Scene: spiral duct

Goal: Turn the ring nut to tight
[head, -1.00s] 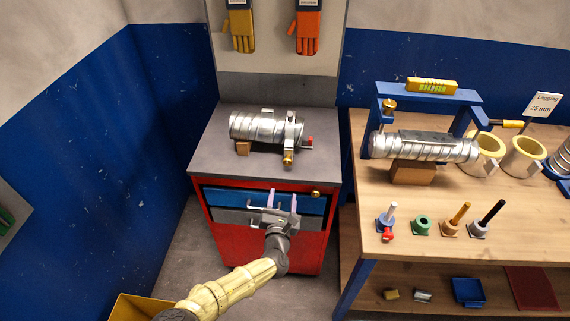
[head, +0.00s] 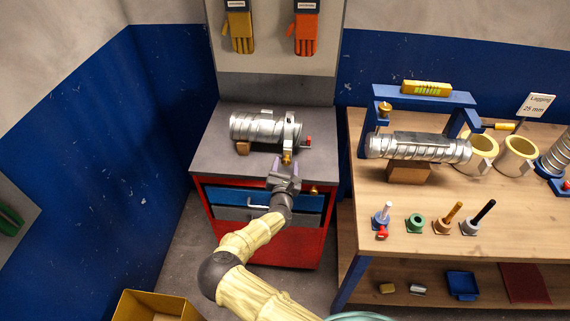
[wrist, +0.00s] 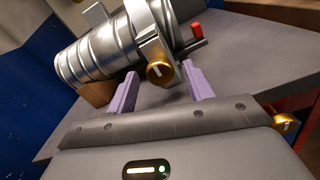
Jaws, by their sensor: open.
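A brass ring nut (head: 287,157) with a pale index line sits at the front foot of the clamp band on the silver spiral duct (head: 256,127). The nut also shows in the wrist view (wrist: 159,71), its line roughly upright and slightly tilted. My gripper (head: 286,165) is open and empty. In the wrist view its two lilac fingers (wrist: 161,78) are spread either side of the nut, which appears a little beyond their tips; contact is not visible. The clamp's red-tipped lever (wrist: 196,32) is right of the nut.
The duct rests on a brown block (wrist: 97,93) on the grey cabinet top (head: 215,155). Another brass knob (wrist: 286,123) is on the cabinet front. A wooden bench (head: 365,205) at right holds a second duct (head: 418,148) under a blue frame.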

